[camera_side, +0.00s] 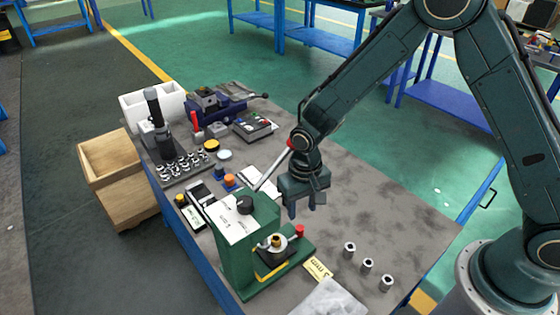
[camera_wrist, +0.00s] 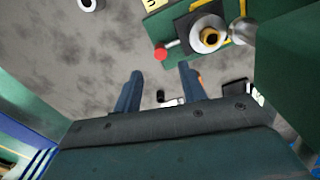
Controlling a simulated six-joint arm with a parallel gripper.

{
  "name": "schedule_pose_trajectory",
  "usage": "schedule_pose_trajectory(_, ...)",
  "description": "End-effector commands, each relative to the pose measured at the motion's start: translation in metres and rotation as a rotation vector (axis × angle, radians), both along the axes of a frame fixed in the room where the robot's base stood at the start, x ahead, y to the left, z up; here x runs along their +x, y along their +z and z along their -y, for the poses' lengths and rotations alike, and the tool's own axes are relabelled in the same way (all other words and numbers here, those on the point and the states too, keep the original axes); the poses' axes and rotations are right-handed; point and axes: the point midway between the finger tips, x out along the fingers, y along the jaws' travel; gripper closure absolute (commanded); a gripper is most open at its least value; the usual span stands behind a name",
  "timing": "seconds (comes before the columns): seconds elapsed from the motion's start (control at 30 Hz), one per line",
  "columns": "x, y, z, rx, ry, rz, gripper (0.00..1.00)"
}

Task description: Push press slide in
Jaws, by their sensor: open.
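The green press (camera_side: 262,215) stands on the table, with a dark hub and a lever (camera_side: 270,172) slanting up right to a red end. At its foot is a slide with a dark plate (camera_side: 268,262), bearing a pale round part with a brass centre (camera_side: 276,241). A red knob (camera_side: 299,230) sticks out at the slide's right. The wrist view shows the knob (camera_wrist: 160,53) and brass-centred part (camera_wrist: 209,37) beyond the fingertips. My gripper (camera_side: 306,205) is open and empty right of the press, pointing down; its fingers (camera_wrist: 160,74) are apart from the knob.
Several metal sleeves (camera_side: 367,265) stand on the table at the right. A clear bag-like item (camera_side: 330,298) lies at the front edge. A blue vise (camera_side: 215,105) and a tray of small parts (camera_side: 180,167) are at the back left. The table's right part is mostly clear.

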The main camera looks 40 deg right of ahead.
Motion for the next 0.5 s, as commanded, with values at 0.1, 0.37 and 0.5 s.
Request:
schedule_pose_trajectory(0.1, 0.0, 0.0, 0.001, 0.003, 0.009, 0.004, 0.59)
schedule_pose_trajectory(0.37, -0.006, 0.007, 0.007, 0.033, 0.121, 0.047, 0.59)
schedule_pose_trajectory(0.5, -0.013, 0.014, 0.013, 0.062, 0.25, 0.103, 0.59)
